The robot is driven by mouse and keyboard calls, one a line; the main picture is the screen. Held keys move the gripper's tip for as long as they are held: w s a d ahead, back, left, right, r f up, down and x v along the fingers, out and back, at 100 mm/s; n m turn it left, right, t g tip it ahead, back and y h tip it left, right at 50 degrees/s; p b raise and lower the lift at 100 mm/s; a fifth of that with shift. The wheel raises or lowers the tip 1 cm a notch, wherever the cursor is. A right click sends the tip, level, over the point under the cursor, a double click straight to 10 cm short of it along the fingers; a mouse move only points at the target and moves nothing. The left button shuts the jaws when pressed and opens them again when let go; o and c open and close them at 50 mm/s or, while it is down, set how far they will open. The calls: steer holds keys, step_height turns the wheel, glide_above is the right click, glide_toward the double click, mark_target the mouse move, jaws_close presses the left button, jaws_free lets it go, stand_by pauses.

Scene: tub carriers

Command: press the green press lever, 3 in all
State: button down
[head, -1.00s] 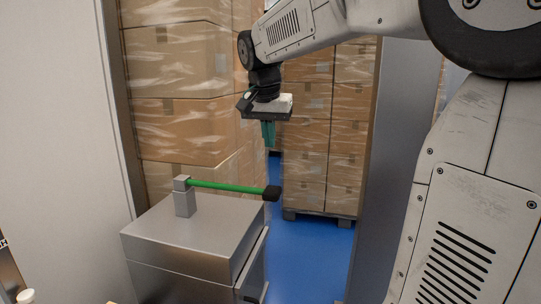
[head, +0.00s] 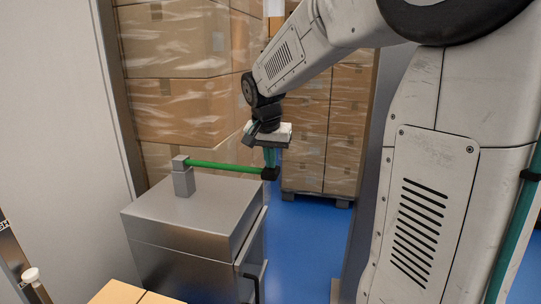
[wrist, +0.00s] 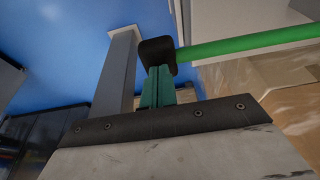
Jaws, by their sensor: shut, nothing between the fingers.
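The green press lever (head: 225,167) runs nearly level from a grey post on a metal cabinet (head: 190,222) and ends in a black knob (head: 270,174). My gripper (head: 269,160) is shut and empty, pointing down, with its teal fingertips right at the top of the knob. In the wrist view the shut fingers (wrist: 158,85) reach to the black knob (wrist: 157,50), and the green lever (wrist: 250,42) goes off to the right. The knob hides the very fingertips there. I cannot tell whether they touch the knob or sit just above it.
Wrapped stacks of cardboard boxes (head: 180,110) stand behind the cabinet, and another stack (head: 325,135) stands on a pallet. Blue floor (head: 305,240) is clear right of the cabinet. A carton (head: 120,293) lies at the bottom edge. A pale wall is at left.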

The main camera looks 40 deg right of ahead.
step_height(320, 180, down, 10)
steer(key=t+y, duration=0.1)
steer(key=shift+s+t, duration=0.3)
steer(key=shift+t, duration=0.1)
steer(key=shift+a+r, duration=0.1)
steer(key=d+v, duration=0.2)
steer(key=v, duration=1.2)
steer(key=shift+w+d+r, duration=0.15)
steer(key=shift+r, duration=0.45)
